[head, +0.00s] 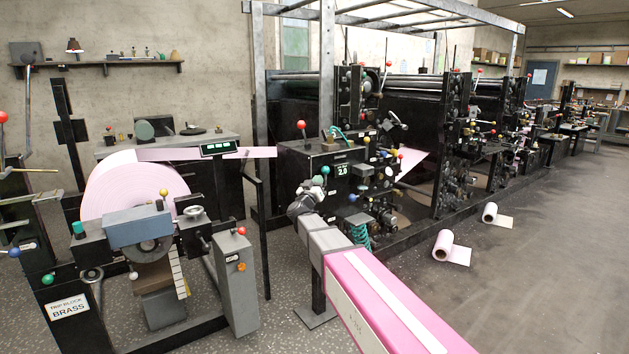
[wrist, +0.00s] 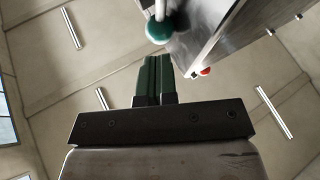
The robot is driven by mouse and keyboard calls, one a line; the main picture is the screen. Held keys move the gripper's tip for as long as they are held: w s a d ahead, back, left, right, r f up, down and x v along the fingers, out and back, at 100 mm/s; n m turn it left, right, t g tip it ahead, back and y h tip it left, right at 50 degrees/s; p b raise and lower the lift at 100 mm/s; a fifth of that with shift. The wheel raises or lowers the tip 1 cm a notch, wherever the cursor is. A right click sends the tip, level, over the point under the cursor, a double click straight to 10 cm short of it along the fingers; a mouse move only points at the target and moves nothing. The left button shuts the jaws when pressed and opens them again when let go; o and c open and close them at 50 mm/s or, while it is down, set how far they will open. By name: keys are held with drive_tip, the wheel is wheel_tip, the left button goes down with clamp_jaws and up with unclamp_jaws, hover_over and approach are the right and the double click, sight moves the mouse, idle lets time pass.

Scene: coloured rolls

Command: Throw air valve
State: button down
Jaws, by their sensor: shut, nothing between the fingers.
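My gripper (head: 317,183) is raised in front of the black press unit (head: 350,155) in the head view. In the wrist view its two dark green fingers (wrist: 155,62) are shut together and empty. A green ball knob (wrist: 159,31) on a pale rod sits just beyond the fingertips, apart from them in the picture. A small green knob (head: 325,170) shows by my gripper in the head view. No part is legibly labelled as the air valve, so I cannot tell which it is.
A large pink roll (head: 130,190) sits on the stand at left, with a "BRASS" plate (head: 69,306). Two small rolls (head: 441,243) (head: 490,212) lie on the otherwise open floor at right.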

drive_tip(key=r+v, duration=0.1)
drive_tip(key=v, duration=0.9)
drive_tip(key=s+d+f+n+g+y, duration=0.2)
drive_tip(key=d+f+n+g+y, duration=0.15)
drive_tip(key=f+y, duration=0.45)
drive_tip(key=s+d+f+n+g+y, duration=0.25)
drive_tip(key=f+n+g+y, duration=0.2)
drive_tip(key=f, duration=0.65)
drive_tip(key=s+d+f+m+g+h, duration=0.1)
drive_tip(key=s+d+f+m+g, duration=0.1)
drive_tip(key=s+d+f+g, duration=0.2)
drive_tip(key=s+d+f+m+g+h, duration=0.1)
drive_tip(key=s+d+f+g, duration=0.3)
drive_tip(key=s, duration=0.6)
drive_tip(key=s+d+f+m+g+h, duration=0.1)
drive_tip(key=s+d+f+m+g, duration=0.1)
drive_tip(key=s+d+f+g, duration=0.2)
drive_tip(key=s+d, duration=0.2)
drive_tip(key=s, duration=0.1)
drive_tip(key=shift+s+d+m, duration=0.3)
drive_tip(key=shift+s, duration=0.05)
